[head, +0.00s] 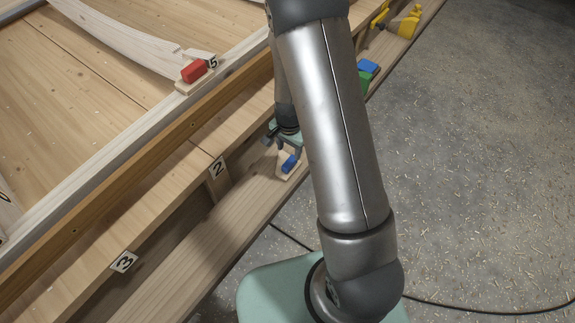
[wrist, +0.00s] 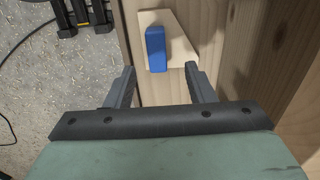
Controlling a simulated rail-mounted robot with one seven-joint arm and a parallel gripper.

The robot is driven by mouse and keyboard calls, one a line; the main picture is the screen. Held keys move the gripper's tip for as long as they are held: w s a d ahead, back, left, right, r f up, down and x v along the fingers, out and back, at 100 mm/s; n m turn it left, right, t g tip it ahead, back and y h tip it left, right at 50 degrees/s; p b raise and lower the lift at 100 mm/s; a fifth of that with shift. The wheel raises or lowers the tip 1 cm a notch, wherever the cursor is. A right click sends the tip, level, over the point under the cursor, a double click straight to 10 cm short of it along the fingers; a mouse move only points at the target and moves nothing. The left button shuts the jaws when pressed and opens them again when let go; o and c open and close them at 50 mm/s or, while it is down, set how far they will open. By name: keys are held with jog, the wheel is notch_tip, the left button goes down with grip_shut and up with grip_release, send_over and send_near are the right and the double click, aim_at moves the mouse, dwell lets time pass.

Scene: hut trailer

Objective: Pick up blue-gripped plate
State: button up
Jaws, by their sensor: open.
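The blue-gripped plate (wrist: 178,42) is a small pale wooden piece with a blue grip block (wrist: 155,48) on it. It lies on a wooden board in the wrist view, just ahead of my fingertips. My gripper (wrist: 159,82) is open, with one finger on each side of the line to the blue grip and nothing between them. In the head view the plate (head: 284,170) and its blue grip (head: 290,162) show on the lower ledge, just below my gripper (head: 283,144), partly beside my arm.
Green (head: 364,82) and blue (head: 368,66) blocks lie behind my arm, and yellow pieces (head: 404,22) are farther along the ledge. An upright wooden wall (wrist: 262,45) stands right of the plate. The concrete floor is open at the right.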

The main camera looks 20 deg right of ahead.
aim_at(290, 162)
jog(key=f, duration=0.5)
jog(key=shift+s+f, duration=0.2)
jog(key=shift+f, duration=0.2)
grip_shut()
